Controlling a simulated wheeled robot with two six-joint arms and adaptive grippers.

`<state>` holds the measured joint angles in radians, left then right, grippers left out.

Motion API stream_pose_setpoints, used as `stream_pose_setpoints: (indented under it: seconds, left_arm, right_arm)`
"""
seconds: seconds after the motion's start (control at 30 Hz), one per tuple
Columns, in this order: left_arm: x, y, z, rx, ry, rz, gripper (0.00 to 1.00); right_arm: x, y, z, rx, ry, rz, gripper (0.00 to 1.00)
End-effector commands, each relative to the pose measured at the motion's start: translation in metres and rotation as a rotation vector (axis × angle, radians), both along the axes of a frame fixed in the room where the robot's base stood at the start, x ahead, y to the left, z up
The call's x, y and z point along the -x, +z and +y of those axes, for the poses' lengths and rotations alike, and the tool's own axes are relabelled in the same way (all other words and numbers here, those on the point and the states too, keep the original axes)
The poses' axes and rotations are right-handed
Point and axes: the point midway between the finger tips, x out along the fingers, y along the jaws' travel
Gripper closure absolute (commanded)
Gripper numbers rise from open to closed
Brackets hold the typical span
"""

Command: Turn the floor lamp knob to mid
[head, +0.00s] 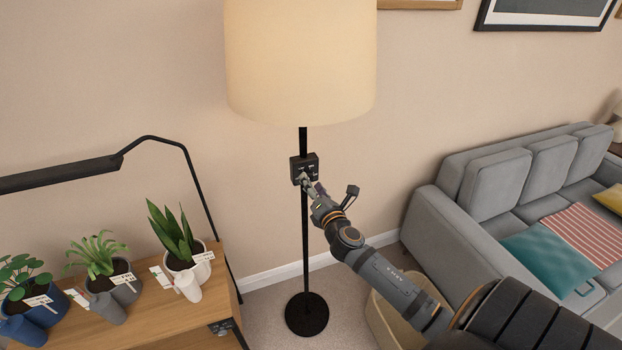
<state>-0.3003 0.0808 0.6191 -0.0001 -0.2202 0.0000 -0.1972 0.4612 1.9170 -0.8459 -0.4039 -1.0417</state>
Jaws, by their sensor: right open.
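The floor lamp has a wide cream shade (300,65), a thin black pole (305,235) and a round black base (307,314) on the carpet. A small black control box (297,163) with pale markings sits on the pole below the shade. My right gripper (304,180) is at the lower front of this box, and its fingers overlap the box in the picture. The fingers are open. The knob is hidden or too small to make out, so its setting and any contact cannot be told. My left gripper is not in view.
A wooden shelf (165,318) with several potted plants (180,240) and a black lamp bar (60,174) stands at left. A grey sofa (440,215) is at right, with a basket (385,325) beside it. Bare wall is behind the lamp.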

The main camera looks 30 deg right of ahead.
Motion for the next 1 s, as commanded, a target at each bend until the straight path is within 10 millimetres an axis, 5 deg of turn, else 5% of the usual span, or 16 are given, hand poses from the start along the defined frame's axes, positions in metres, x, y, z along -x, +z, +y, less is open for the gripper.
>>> stream_pose_setpoints:
  seconds: [0.43, 0.8, 1.0]
  left_arm:
    - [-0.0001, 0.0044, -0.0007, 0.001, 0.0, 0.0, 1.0]
    - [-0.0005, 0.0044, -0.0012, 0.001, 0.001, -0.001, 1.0]
    - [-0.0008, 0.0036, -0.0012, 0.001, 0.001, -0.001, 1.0]
  right_arm:
    - [-0.0157, -0.001, -0.0033, -0.001, 0.001, 0.001, 0.47]
    - [-0.0154, -0.0009, -0.0035, -0.001, 0.001, 0.001, 0.98]
    - [-0.0154, -0.0013, -0.0035, -0.011, 0.0, -0.001, 1.0]
